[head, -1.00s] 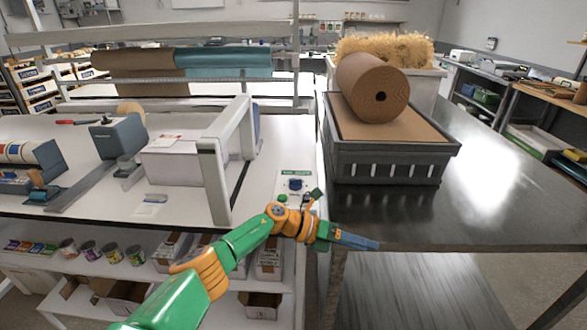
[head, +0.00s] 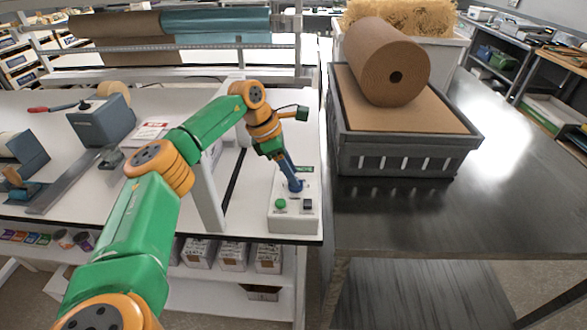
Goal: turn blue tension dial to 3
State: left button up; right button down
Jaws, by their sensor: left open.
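The control box (head: 292,218) is pale, with a green button (head: 280,203) and a dark switch (head: 307,204) on its top. It stands at the right end of the white bench. The blue tension dial (head: 295,185) is on the box behind these controls, mostly hidden by my gripper. My left gripper (head: 294,181) points down from above with its fingertips at the dial. Its jaws are open, but I cannot tell whether they touch the dial. The dial's number marks are too small to read. My right gripper is not in view.
A white frame (head: 208,190) stands upright left of the box. A grey crate (head: 400,155) with a brown paper roll (head: 383,62) stands on the metal table to the right. A grey tape dispenser (head: 100,120) is on the bench at left.

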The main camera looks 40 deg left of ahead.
pick_arm(q)
jog(key=shift+d+f, duration=0.3)
jog(key=shift+f, duration=0.2)
jog(key=shift+w+a+f, duration=0.2)
grip_shut()
